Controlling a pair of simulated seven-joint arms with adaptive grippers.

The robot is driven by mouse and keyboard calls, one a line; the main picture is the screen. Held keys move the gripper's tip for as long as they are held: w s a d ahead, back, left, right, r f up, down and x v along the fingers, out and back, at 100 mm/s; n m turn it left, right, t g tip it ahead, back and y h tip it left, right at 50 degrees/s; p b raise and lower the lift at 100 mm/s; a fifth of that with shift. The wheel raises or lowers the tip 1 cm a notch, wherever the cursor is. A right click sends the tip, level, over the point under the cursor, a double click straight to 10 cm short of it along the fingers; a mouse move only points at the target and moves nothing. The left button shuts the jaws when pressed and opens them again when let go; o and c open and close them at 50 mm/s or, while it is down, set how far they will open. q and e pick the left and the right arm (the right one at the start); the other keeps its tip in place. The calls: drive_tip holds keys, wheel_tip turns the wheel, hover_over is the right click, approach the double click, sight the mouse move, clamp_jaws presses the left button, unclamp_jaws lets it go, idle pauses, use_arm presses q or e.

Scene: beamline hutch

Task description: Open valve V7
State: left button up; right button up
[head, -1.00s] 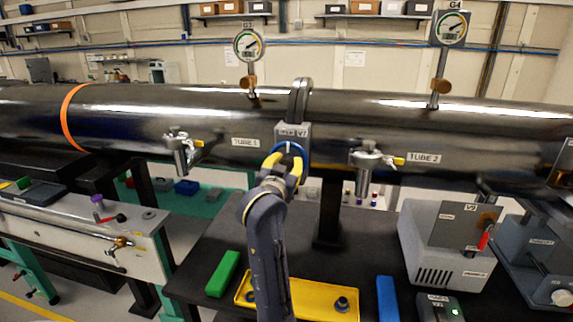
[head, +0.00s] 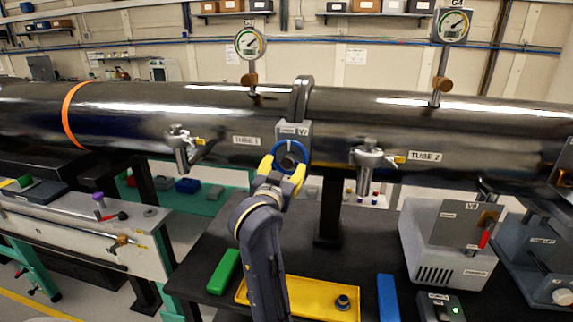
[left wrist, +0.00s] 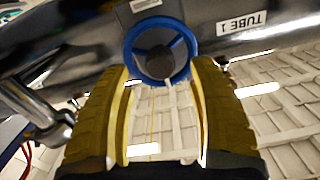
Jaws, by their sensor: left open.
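Valve V7 is a blue handwheel (head: 290,143) with a dark hub, on a grey block (head: 296,130) labelled V7 under the joint between TUBE 1 and TUBE 2. My left gripper (head: 283,170) is open just in front of and below the wheel, its yellow fingers apart. In the left wrist view the blue wheel (left wrist: 160,22) lies beyond the open fingertips (left wrist: 160,78), centred between them, with nothing held. Whether either fingertip touches the rim cannot be told. The right gripper is not in view.
The dark tube (head: 220,105) runs across the whole view. Metal side valves flank V7, on the left (head: 181,148) and right (head: 368,158). Gauges G3 (head: 249,43) and G4 (head: 452,25) stand above. Below are a yellow tray (head: 318,285), green block (head: 223,271) and grey V9 unit (head: 445,240).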

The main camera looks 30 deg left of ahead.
use_arm(q)
drive_tip(key=shift+v, duration=1.55)
drive_tip(key=shift+f, duration=0.1)
drive_tip(key=s+d+f+m+g, duration=0.1)
drive_tip(key=s+f+m+g, duration=0.2)
drive_tip(key=f, duration=1)
drive_tip(key=s+d+f+m+g+h, duration=0.1)
drive_tip(key=s+d+f+m+g, duration=0.15)
drive_tip(key=s+f, duration=1)
drive_tip(key=s+d+f+m+g+h, duration=0.1)
drive_tip(key=s+f+m+g, duration=0.25)
drive_tip(key=s+f, duration=0.95)
drive_tip(key=s+d+f+g+h, duration=0.2)
drive_tip(key=d+f, duration=0.1)
drive_tip(key=f, duration=1.5)
drive_tip(key=s+d+f+g+h, duration=0.1)
drive_tip(key=s+d+f+g, duration=0.15)
drive_tip(key=f, duration=1.65)
drive_tip(key=s+f+n+g+h, duration=0.1)
drive_tip(key=s+f+n+g, duration=0.1)
drive_tip(key=s+f, duration=1.4)
drive_tip(key=s+n, duration=0.1)
drive_tip(key=s, duration=0.2)
drive_tip(key=shift+s+d+f, duration=0.2)
drive_tip(key=shift+f, duration=0.1)
